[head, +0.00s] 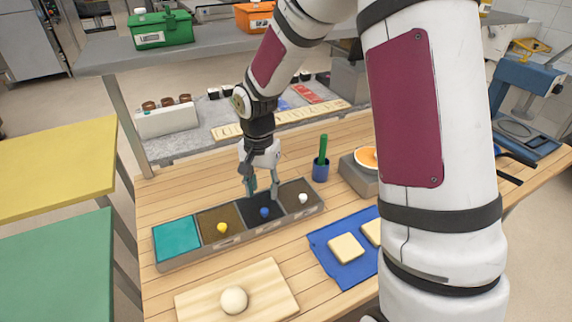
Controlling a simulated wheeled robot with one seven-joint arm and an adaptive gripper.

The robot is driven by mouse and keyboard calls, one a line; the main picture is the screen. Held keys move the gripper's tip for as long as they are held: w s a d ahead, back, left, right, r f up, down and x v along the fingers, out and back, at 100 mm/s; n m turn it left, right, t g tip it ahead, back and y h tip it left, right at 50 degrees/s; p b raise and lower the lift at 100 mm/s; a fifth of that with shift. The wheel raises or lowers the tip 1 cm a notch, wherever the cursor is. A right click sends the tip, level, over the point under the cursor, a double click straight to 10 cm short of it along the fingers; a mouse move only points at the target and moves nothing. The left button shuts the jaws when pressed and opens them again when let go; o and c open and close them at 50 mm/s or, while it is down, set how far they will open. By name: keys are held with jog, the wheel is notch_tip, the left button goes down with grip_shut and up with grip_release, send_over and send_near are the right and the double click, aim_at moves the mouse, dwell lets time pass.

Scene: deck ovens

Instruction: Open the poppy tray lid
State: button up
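A long tray box (240,240) with several compartments in a row stands on the wooden table. From left they show a teal surface (176,240), a brown lid with a yellow knob (221,228), a near-black lid with a blue knob (264,212) and a dark brown lid with a white knob (303,198). The front labels are too small to read, so I cannot confirm which is poppy. All three knobbed lids look shut. My gripper (262,191) points down over the near-black lid, fingers apart and empty, just above or behind the blue knob. The exact gap is unclear.
A cutting board (267,284) with a dough ball (233,300) lies in front. A blue mat (326,240) with pale squares lies to the right.

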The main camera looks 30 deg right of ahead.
notch_tip(320, 180, up, 7)
jog(key=s+r+n+t+h+b, duration=0.1)
jog(key=s+r+n+t+b, duration=0.2)
jog(key=s+r+n+b, duration=0.2)
jog(key=s+r+n, duration=0.1)
jog(key=s+r, duration=0.2)
jog(key=s, duration=0.3)
jog(key=shift+s+d+r, duration=0.15)
jog(key=shift+s+d, duration=0.2)
jog(key=shift+s, duration=0.05)
dwell(0.4)
